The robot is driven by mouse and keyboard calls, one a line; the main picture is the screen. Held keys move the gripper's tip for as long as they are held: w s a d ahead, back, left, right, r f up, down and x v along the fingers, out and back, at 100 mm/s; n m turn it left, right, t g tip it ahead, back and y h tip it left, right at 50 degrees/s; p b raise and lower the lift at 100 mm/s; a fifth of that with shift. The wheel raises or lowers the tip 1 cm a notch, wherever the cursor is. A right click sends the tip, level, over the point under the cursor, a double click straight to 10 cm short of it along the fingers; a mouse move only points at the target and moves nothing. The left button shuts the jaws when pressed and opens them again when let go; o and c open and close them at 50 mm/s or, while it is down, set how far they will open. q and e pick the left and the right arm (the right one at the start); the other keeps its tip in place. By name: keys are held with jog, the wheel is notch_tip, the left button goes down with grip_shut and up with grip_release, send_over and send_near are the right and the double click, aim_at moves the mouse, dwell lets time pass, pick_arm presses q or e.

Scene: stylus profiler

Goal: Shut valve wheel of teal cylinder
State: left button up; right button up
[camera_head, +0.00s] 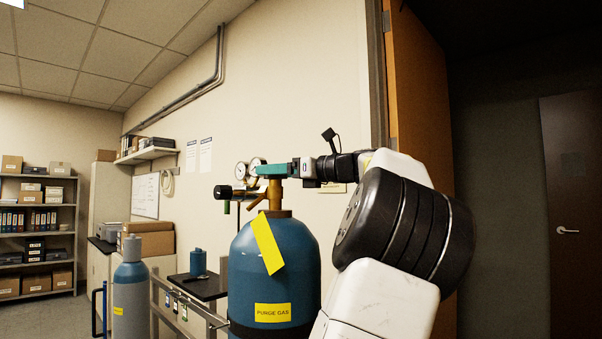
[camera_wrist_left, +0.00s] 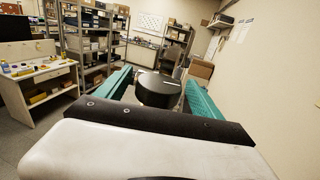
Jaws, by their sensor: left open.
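The teal cylinder (camera_head: 275,270) stands upright at the centre of the head view, with a yellow "PURGE GAS" label and a yellow tag. A brass valve (camera_head: 275,192) is on its top. My left gripper (camera_head: 268,170) lies level at the valve top, its arm showing on the right. In the left wrist view, the dark round valve wheel (camera_wrist_left: 158,90) sits between the two teal fingers of the open left gripper (camera_wrist_left: 160,96), with a gap visible on each side. In the head view the wheel is hidden behind the fingers. My right gripper is not in view.
Pressure gauges (camera_head: 243,171) and a black knob (camera_head: 223,192) project left of the valve. A smaller grey-blue cylinder (camera_head: 131,295) and a railing (camera_head: 185,298) stand at left. The wall (camera_head: 330,90) is behind. Shelves (camera_head: 40,225) are far left.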

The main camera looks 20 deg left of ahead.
pick_arm(q)
jog(key=shift+c, duration=0.5)
jog(key=c, duration=1.3)
jog(key=shift+s+m+t+h, duration=0.1)
jog(key=shift+m+t+h, duration=0.5)
jog(key=shift+m+t, duration=1.25)
jog(key=shift+n+t, duration=0.35)
jog(key=o, duration=1.4)
jog(key=v, duration=0.7)
jog(key=shift+s+d, duration=0.2)
jog(key=shift+d, duration=0.15)
